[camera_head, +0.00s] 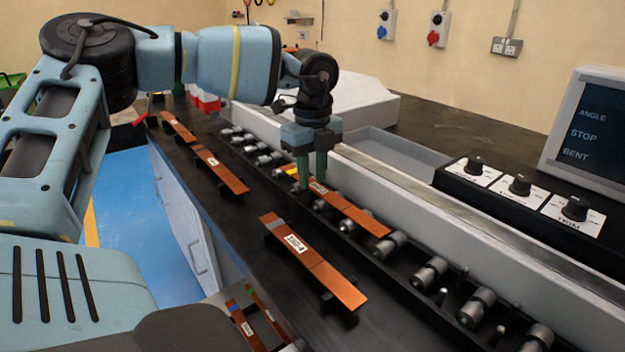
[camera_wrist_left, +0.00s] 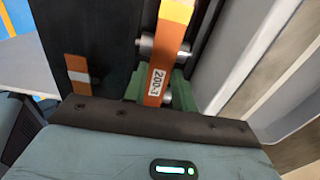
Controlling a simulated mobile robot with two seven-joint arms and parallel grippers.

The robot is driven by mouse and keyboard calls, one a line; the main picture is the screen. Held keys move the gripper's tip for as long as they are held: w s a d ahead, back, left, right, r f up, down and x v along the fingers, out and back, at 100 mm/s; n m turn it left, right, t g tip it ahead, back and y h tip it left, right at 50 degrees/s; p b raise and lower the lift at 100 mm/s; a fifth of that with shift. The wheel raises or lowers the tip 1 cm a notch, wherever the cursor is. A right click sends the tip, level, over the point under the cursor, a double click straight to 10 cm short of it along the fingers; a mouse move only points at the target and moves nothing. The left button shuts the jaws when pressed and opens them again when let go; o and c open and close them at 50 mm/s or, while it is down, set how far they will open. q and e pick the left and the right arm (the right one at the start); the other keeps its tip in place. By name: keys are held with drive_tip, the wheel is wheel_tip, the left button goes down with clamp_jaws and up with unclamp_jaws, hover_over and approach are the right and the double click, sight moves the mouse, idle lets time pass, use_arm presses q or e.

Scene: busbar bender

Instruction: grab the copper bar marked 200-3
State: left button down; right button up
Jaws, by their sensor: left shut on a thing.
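A copper bar (camera_head: 362,217) with a yellow-orange band lies along the row of metal rollers. My left gripper (camera_head: 312,172) reaches down over it from above and is shut on it, with its green fingers either side. The bar appears to rest on the rollers still. My right gripper is not in view.
Other labelled copper bars lie on the black bench: one in front (camera_head: 325,283), one at middle left (camera_head: 221,172), one farther back (camera_head: 178,127). Two more are low at the bottom (camera_head: 246,328). A knob panel (camera_head: 519,186) and a screen (camera_head: 590,130) stand at right.

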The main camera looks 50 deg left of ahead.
use_arm(q)
drive_tip(key=shift+r, duration=0.1)
drive_tip(key=shift+r, duration=0.45)
drive_tip(key=r, duration=0.2)
drive_tip(key=shift+s+a+r+b, duration=0.1)
drive_tip(key=shift+s+r+b, duration=0.2)
drive_tip(key=shift+r, duration=0.05)
drive_tip(key=s+a+r, duration=0.1)
drive_tip(key=s+a, duration=0.1)
drive_tip(key=s, duration=1.3)
drive_tip(key=shift+a+r, duration=0.15)
drive_tip(key=shift+a, duration=0.1)
drive_tip(key=shift+s, duration=0.1)
